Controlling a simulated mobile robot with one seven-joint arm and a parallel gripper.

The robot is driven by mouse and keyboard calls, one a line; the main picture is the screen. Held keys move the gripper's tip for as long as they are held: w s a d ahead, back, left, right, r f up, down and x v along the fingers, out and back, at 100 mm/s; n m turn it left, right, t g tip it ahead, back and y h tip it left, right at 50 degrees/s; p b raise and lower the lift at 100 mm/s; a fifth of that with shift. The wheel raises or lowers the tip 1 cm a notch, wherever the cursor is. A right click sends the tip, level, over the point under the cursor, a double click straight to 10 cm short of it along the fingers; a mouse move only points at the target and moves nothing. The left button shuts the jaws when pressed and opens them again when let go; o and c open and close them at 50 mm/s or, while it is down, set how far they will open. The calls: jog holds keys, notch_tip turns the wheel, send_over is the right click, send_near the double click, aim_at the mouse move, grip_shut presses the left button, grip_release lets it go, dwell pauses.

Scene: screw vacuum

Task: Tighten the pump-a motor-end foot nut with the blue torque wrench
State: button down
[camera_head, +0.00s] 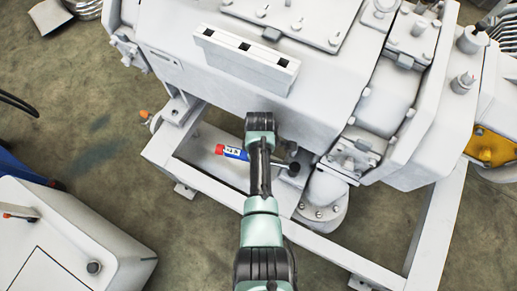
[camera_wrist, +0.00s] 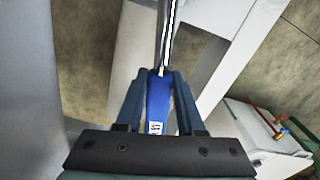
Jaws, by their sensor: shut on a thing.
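The blue torque wrench (camera_head: 235,153) shows beside my arm in the head view, with a red end, a blue-and-white handle and a dark shaft running right toward a dark round part (camera_head: 293,169) near the pump's lower edge. In the wrist view my gripper (camera_wrist: 158,80) is shut on the wrench's blue handle (camera_wrist: 158,104), and its bright shaft points up out of the picture. My forearm hides most of the grip in the head view. The pale grey pump (camera_head: 190,62) stands on a light frame (camera_head: 330,258). I cannot make out the foot nut or tell whether the wrench touches it.
A white cabinet (camera_head: 55,245) stands at the lower left in the head view. A small orange part (camera_head: 144,114) sits by the frame's left corner. A yellow part (camera_head: 490,147) shows at the right edge. Bare floor (camera_head: 85,125) lies left of the frame.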

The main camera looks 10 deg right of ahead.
jog(key=shift+s+a+f, duration=0.1)
jog(key=shift+s+a, duration=0.05)
jog(key=shift+s, duration=0.2)
jog(key=shift+w+r+p, duration=0.15)
jog(key=shift+r+p, duration=2.5)
